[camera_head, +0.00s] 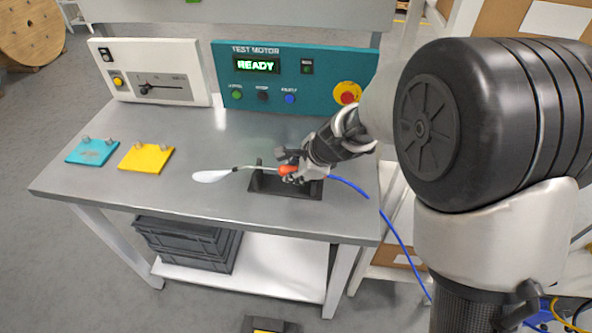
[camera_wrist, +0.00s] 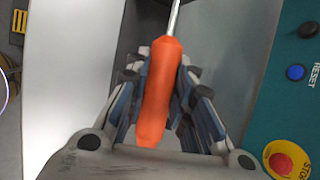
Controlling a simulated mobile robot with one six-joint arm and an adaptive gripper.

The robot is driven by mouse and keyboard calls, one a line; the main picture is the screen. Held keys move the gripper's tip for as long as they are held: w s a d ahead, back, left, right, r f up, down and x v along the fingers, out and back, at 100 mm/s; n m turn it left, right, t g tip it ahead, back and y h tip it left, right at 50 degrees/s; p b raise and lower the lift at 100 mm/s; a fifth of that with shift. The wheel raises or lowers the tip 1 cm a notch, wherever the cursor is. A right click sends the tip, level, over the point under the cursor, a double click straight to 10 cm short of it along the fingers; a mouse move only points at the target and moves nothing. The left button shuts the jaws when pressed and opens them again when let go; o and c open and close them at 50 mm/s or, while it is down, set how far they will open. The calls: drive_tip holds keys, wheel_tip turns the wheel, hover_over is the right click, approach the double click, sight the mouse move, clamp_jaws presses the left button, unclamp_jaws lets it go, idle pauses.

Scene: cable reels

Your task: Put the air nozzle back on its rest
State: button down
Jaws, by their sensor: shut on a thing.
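The air nozzle has an orange handle (camera_head: 288,170) and a thin metal tube pointing left, with a pale white shape (camera_head: 211,176) at its tip. A blue hose (camera_head: 350,186) trails from its right end and hangs over the bench edge. My gripper (camera_head: 292,165) is shut on the orange handle, which also shows between the fingers in the wrist view (camera_wrist: 160,95).
The grey bench (camera_head: 150,196) is clear at front left. A teal block (camera_head: 92,152) and a yellow block (camera_head: 146,159) lie on its left. A teal test motor panel (camera_head: 290,77) with a red stop button (camera_head: 347,92) and a white panel (camera_head: 150,72) stand behind.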

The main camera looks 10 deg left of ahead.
drive_tip(key=c, duration=1.3)
unclamp_jaws()
drive_tip(key=o, duration=0.6)
drive_tip(key=shift+c, duration=0.2)
drive_tip(key=p+v, duration=0.4)
drive_tip(key=v, duration=0.4)
